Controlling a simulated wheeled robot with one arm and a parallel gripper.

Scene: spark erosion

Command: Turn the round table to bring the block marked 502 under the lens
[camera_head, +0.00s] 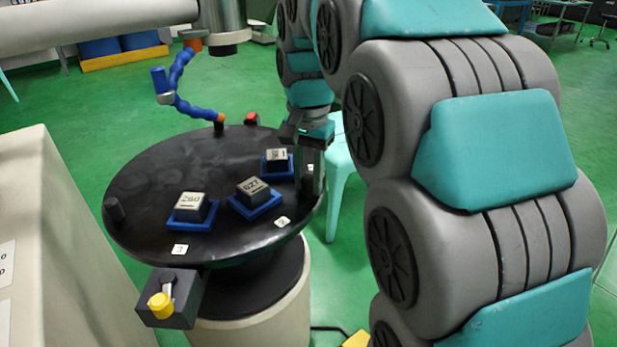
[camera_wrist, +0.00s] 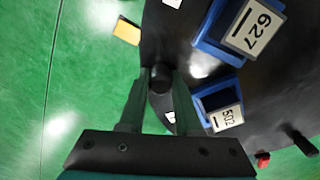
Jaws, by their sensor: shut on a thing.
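The black round table (camera_head: 160,165) bears several dark blocks on blue trays. The block marked 502 (camera_wrist: 226,118) sits on its tray near the rim; in the head view it is the far right block (camera_head: 277,156). The block marked 627 (camera_head: 252,188) is in the middle, and also shows in the wrist view (camera_wrist: 252,28). A block that seems to read 260 (camera_head: 190,203) is at left. My gripper (camera_wrist: 162,84) is shut on a black peg (camera_wrist: 160,76) at the rim; in the head view my gripper (camera_head: 312,182) hides this peg. A grey cylinder (camera_head: 224,22), perhaps the lens housing, hangs beyond the table.
A blue jointed hose (camera_head: 180,85) and a red knob (camera_head: 251,118) are at the far rim. Another black peg (camera_head: 115,209) stands at the left rim. A pale cabinet (camera_head: 35,230) stands close at left.

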